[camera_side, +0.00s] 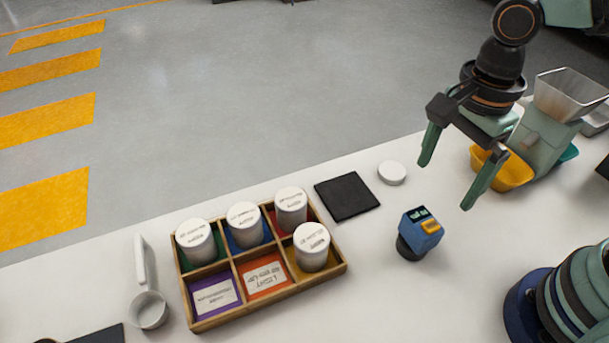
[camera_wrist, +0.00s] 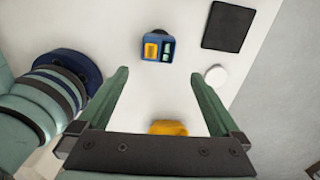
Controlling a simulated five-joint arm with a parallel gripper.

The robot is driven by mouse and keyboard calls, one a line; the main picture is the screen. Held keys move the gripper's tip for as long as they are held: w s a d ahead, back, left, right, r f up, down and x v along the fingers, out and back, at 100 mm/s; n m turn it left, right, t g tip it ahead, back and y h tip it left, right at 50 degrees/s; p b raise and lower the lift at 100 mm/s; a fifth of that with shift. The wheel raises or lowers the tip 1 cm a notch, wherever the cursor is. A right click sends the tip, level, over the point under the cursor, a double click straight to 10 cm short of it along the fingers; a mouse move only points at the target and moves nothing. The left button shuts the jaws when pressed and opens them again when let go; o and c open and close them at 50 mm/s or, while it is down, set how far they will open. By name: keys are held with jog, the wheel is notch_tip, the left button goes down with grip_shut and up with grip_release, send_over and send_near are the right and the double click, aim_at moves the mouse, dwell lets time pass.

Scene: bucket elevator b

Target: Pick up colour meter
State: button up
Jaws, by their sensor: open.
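The colour meter (camera_side: 421,231) is a small blue box with a dark display and a yellow part, on a dark round foot on the white table. It also shows in the wrist view (camera_wrist: 158,46), near the top and roughly ahead of the gap between the fingers. My gripper (camera_side: 446,180) has its two green fingers spread wide with nothing between them. It hangs above the table, to the upper right of the colour meter in the side view and apart from it. In the wrist view my gripper (camera_wrist: 160,92) shows both fingers at left and right.
A black square pad (camera_side: 346,197) and a white round disc (camera_side: 392,173) lie left of the colour meter. A wooden sorting tray (camera_side: 268,311) holds several white jars. A white scoop (camera_side: 147,307) lies further left. A hopper machine (camera_side: 553,130) with a yellow bin (camera_side: 516,171) stands at right.

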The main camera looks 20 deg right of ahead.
aim_at(424, 221)
notch_tip(424, 221, down, 6)
jog(key=shift+s+a+f, duration=0.1)
jog(key=shift+f, duration=0.1)
jog(key=shift+a+f, duration=0.15)
jog(key=shift+f, duration=2.8)
jog(key=shift+c, duration=0.3)
grip_shut()
